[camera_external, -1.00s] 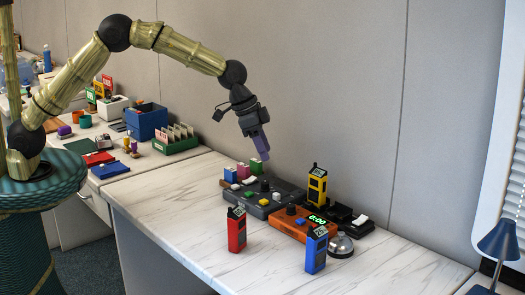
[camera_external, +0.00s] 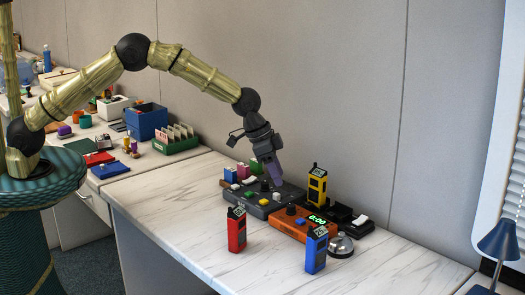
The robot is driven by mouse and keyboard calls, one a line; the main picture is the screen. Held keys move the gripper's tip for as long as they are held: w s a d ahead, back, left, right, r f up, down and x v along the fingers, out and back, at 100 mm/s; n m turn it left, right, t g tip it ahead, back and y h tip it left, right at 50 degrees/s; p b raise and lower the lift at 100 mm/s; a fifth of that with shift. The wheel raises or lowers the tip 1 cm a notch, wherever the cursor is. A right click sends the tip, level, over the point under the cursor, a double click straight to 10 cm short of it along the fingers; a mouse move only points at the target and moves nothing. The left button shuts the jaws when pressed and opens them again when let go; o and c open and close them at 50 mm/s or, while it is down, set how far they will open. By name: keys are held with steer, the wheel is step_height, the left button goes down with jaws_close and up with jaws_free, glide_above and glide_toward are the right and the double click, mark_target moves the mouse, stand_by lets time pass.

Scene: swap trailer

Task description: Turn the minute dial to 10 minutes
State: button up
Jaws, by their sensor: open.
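An orange timer box (camera_external: 281,226) lies on the marble-topped desk, with a lit green display (camera_external: 317,220) whose digits are too small to read surely. A black knob (camera_external: 291,209) stands on its top; I cannot read its label or setting, but it looks like the minute dial. My gripper (camera_external: 277,183) is open, with purple fingers pointing down and to the right. It hangs above the grey console, behind and to the left of the black knob, apart from it. The gap between the fingertips is hard to see at this size.
The grey console (camera_external: 258,209) with coloured buttons sits behind the orange box. Red (camera_external: 236,230), blue (camera_external: 316,250) and yellow (camera_external: 317,186) handsets stand around it. A silver bell (camera_external: 340,247) is to the right. The desk's front left is clear.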

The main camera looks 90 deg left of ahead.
mark_target(291, 205)
steer(key=p+x, duration=0.1)
steer(key=x, duration=0.8)
steer(key=shift+w+f, duration=0.15)
steer(key=shift+f, duration=0.2)
steer(key=c, duration=1)
steer(key=shift+m+b, duration=0.3)
steer(key=shift+m, duration=0.1)
steer(key=m+h+b, duration=0.2)
steer(key=m, duration=0.2)
steer(key=shift+a, duration=0.2)
steer(key=m+h, duration=0.1)
steer(key=m, duration=0.2)
steer(key=m+g+b, duration=0.1)
steer(key=m, duration=0.2)
steer(key=shift+w+a+g+h, duration=0.1)
steer(key=shift+w+g+h, duration=0.05)
steer(key=shift+g+h, duration=0.2)
